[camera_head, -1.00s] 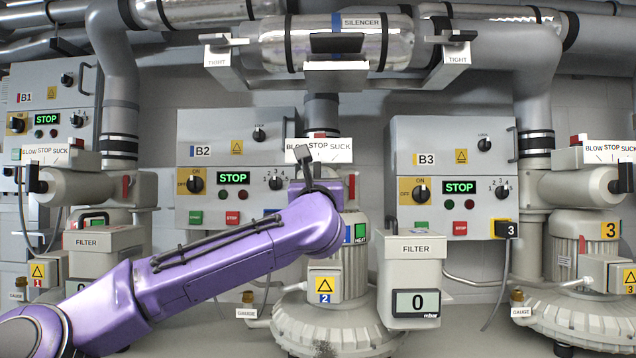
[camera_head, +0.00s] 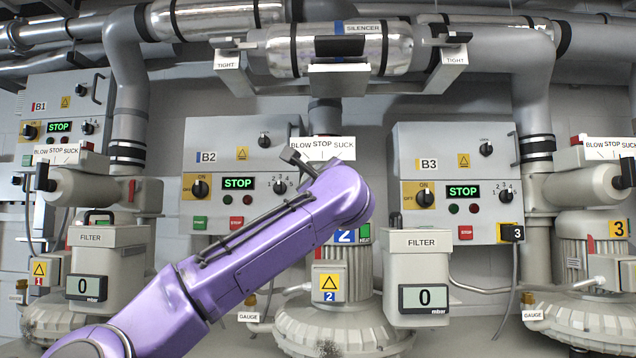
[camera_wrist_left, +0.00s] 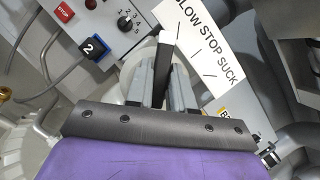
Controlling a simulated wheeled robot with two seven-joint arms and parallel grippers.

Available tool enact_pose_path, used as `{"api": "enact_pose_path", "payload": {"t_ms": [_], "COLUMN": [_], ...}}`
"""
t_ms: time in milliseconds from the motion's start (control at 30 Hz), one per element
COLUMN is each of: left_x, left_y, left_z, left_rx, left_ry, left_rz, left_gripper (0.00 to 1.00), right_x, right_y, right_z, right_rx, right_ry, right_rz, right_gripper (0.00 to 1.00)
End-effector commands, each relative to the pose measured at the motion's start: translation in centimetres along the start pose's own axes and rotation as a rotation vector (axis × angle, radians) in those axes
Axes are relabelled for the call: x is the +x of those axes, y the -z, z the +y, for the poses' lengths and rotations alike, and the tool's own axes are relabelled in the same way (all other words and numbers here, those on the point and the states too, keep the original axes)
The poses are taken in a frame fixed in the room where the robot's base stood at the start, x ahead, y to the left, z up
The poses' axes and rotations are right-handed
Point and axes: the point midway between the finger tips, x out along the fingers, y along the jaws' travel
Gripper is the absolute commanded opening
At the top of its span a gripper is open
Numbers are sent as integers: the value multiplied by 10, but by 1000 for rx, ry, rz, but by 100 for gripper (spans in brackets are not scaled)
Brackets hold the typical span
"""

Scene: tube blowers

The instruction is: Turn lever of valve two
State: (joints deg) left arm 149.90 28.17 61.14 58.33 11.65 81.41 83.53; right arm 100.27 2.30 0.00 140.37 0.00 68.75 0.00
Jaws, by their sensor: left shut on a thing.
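The black lever of valve two (camera_wrist_left: 162,62) shows in the left wrist view, with its tip near the mark at the BLOW end of the white BLOW STOP SUCK plate (camera_wrist_left: 215,40). My left gripper (camera_wrist_left: 160,92) is shut on the lever, one grey finger on each side. The round pale valve body (camera_wrist_left: 135,82) shows partly behind the fingers. In the head view my purple left arm hides the lever, the gripper and most of the valve; the plate (camera_head: 328,149) shows above the wrist. My right gripper is in neither view.
Box B2 (camera_head: 270,150) stands behind the arm with its display reading STOP. A filter (camera_head: 425,265) reading 0 stands right of the arm, another (camera_head: 100,262) left. Blower 2 (camera_head: 335,325) is below. The silencer pipe (camera_head: 275,50) runs above.

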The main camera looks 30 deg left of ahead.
Motion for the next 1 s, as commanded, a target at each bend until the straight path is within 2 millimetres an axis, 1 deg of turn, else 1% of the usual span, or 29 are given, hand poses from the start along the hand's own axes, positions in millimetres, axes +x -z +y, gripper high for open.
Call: {"api": "enact_pose_path", "payload": {"t_ms": [33,233,700,733,767,800,1000], "left_x": [-1,0,0,0,0,0,0], "left_y": [4,4,4,4,4,3,2], "left_z": [1,2,2,2,2,2,2], "left_rx": [-14,-57,-68,-67,-67,-67,-68], "left_ry": [-8,-27,-31,-31,-31,-31,-30], "left_rz": [6,6,6,6,6,5,3], "left_gripper": [0,0,0,32,41,43,43], "right_x": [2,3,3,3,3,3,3], "right_y": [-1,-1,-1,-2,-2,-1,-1], "right_z": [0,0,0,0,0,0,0], "right_rx": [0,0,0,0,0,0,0], "right_ry": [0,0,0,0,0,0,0], "right_rz": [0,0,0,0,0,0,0], "right_gripper": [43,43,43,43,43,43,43]}}
